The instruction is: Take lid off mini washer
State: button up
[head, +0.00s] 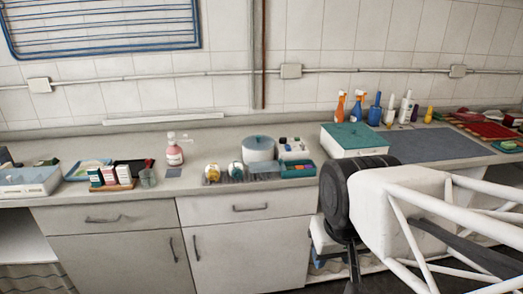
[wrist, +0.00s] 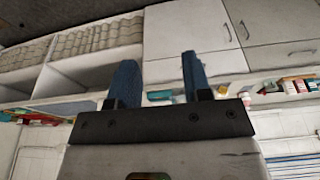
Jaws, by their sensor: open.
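A round white tub, apparently the mini washer (head: 258,154), stands upright on the counter in the middle of the head view. Its flat greenish-grey lid (head: 258,140) is on top, with a small knob. My gripper (wrist: 158,65) shows in the wrist view with two blue fingers spread apart and nothing between them. My arm fills the lower right of the head view, well right of the washer. The gripper's tips cannot be made out there. The washer cannot be picked out in the wrist view.
A rack with two round-topped items (head: 223,173) sits left of the washer. A caddy (head: 293,149) and a teal tray (head: 297,168) are close on its right. A green-topped box (head: 354,136) stands further right. A pink bottle (head: 173,150) is further left.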

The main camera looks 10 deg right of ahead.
jog(key=shift+o, duration=0.9)
jog(key=w+r+n, duration=0.3)
jog(key=w, duration=0.9)
jog(key=w+a+r+n+g, duration=0.1)
jog(key=w+r+n, duration=0.25)
jog(key=w, duration=0.85)
jog(key=w+r+n, duration=0.2)
jog(key=w+r, duration=0.2)
jog(key=w, duration=0.9)
jog(key=shift+w+a+f+n+g, duration=0.35)
jog(key=shift+w+f+n, duration=1.65)
jog(key=shift+w, duration=4.1)
jog(key=shift+w+a+f+n+g, duration=0.2)
jog(key=shift+w+a+f+n, duration=0.75)
jog(key=shift+w+f, duration=3.45)
jog(key=shift+w+a+f+n+g, duration=0.1)
jog(key=shift+w+f+n+g, duration=0.35)
jog(key=shift+w+n, duration=4.45)
